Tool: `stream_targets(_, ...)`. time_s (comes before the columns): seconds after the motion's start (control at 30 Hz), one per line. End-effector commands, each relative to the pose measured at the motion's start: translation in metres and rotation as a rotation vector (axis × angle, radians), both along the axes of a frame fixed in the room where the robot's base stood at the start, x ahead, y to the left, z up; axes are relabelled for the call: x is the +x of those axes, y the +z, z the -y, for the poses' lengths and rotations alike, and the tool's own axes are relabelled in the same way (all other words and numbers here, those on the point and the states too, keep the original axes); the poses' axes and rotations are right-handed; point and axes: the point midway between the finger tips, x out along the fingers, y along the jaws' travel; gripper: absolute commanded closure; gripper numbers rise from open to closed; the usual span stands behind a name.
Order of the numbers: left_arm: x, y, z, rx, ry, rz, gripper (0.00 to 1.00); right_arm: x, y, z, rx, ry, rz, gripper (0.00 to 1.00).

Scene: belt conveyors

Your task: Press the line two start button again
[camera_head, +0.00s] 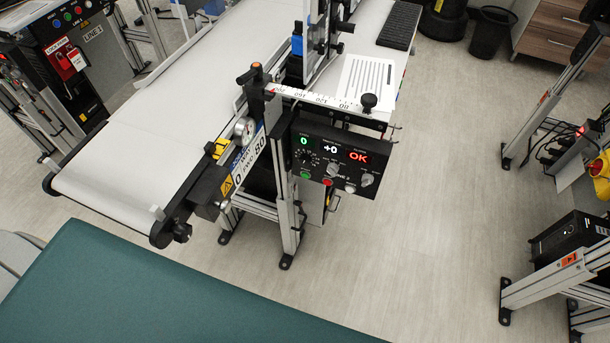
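The line two control box (328,190) is a black panel on the near end of the middle conveyor, with small text that seems to read LINE 2. The button labels are too small to read surely. Neither of my grippers is in view, and nothing touches the panel.
A white-belted conveyor (130,165) runs beside the box. A teal flat surface (150,290) fills the bottom left. The line 1 panel (80,35) with a red lockout tag stands at upper left. Metal frames (545,285) stand at right. Floor (430,230) right of the box is clear.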

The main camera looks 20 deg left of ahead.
Motion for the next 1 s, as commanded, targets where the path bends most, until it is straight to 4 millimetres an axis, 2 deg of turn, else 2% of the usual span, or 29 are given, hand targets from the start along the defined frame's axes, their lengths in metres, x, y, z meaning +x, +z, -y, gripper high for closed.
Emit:
stream_targets(0.23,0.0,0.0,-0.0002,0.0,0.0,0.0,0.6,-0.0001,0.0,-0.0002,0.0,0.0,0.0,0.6)
stream_targets(0.43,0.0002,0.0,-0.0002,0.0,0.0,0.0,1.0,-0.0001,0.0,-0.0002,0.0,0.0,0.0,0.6)
stream_targets(1.0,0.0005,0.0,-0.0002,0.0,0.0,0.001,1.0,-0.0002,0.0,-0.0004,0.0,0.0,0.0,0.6)
